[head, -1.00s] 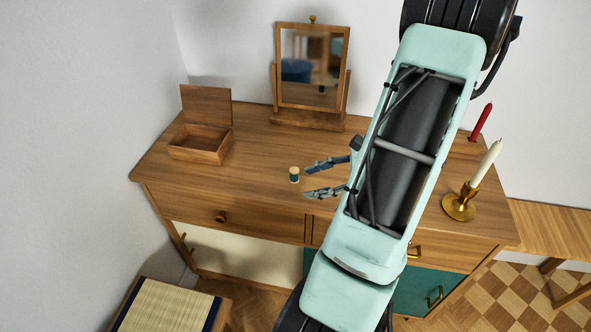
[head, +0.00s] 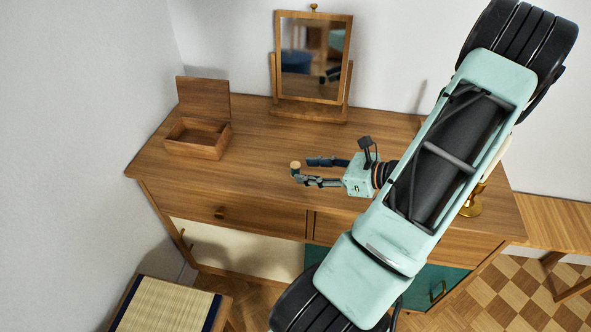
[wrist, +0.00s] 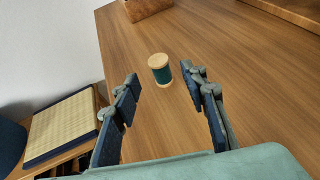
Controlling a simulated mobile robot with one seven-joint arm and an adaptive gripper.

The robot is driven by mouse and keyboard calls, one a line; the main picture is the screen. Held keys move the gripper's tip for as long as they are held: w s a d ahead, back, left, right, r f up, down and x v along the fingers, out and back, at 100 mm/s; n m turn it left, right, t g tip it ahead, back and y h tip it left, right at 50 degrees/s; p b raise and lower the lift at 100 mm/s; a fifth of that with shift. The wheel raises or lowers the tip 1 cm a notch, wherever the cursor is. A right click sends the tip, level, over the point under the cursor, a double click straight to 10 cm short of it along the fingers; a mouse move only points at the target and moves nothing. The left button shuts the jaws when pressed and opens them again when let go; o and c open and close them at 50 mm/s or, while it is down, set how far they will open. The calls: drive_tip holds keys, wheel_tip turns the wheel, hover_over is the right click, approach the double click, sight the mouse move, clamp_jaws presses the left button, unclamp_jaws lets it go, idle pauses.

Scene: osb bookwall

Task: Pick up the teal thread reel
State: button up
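The teal thread reel (wrist: 161,71) stands upright on the wooden dresser top, with pale wooden ends and teal thread around its middle. In the head view the reel (head: 295,166) shows mainly its pale top, partly hidden by a finger. My gripper (head: 305,171) is open, its fingers pointing left toward the reel. In the wrist view my gripper (wrist: 165,88) has one finger on each side, and the reel stands just beyond and between the fingertips, nearer the right one. Nothing is held.
An open wooden box (head: 197,138) stands at the back left of the dresser (head: 255,187). A tilting mirror (head: 312,65) stands at the back. A brass candle holder (head: 472,206) is at the right, partly behind my arm. The dresser top left of the reel is clear.

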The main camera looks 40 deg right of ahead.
sight(295, 165)
drive_tip(key=x, duration=0.4)
drive_tip(key=shift+w+a+r, duration=0.15)
drive_tip(key=shift+w+r, duration=0.1)
drive_tip(key=shift+w, duration=0.25)
drive_tip(key=c, duration=1)
